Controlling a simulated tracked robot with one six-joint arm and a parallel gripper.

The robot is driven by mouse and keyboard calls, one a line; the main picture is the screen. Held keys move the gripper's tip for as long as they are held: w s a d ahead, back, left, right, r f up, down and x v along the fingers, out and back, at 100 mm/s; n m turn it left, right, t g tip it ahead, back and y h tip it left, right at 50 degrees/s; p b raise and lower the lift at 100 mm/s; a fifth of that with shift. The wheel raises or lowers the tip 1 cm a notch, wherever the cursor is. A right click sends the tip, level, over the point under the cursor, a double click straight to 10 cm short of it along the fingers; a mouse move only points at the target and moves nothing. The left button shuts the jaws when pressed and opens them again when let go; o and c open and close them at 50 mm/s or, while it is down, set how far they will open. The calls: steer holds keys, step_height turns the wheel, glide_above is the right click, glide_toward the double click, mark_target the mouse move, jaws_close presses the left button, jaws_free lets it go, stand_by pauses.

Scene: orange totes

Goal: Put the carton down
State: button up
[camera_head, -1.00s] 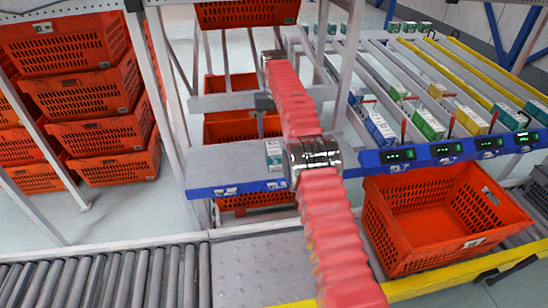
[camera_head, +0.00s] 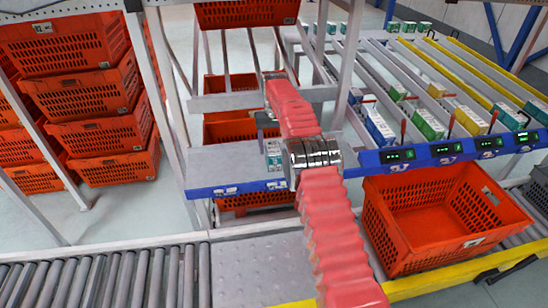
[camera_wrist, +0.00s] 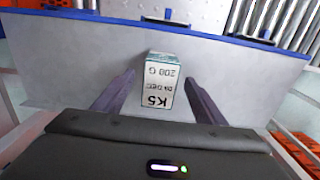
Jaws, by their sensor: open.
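A small white carton with teal edges (camera_head: 273,153) stands on the grey shelf with a blue front edge (camera_head: 222,163). In the wrist view the carton (camera_wrist: 161,84) shows black lettering, upside down in the picture. My gripper (camera_wrist: 161,78) is open, with one dark finger on each side of the carton and a visible gap on both sides. In the head view my gripper (camera_head: 267,124) is just behind the carton, partly hidden by my red-sleeved arm.
An empty orange tote (camera_head: 385,225) stands on the conveyor at the right. Flow racks with several cartons (camera_head: 428,124) lie behind it. Stacked orange totes (camera_head: 95,95) stand at the left. The shelf left of the carton is clear.

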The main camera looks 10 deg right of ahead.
mark_target(274, 159)
steer(key=shift+f, duration=0.75)
steer(key=shift+s+f, duration=0.2)
steer(key=shift+f, duration=2.45)
steer(key=shift+c, duration=0.2)
steer(key=shift+r, duration=0.1)
steer(key=c, duration=1.4)
steer(key=shift+o, duration=0.2)
steer(key=shift+r, duration=0.1)
step_height(274, 159, up, 10)
steer(key=shift+f, duration=0.1)
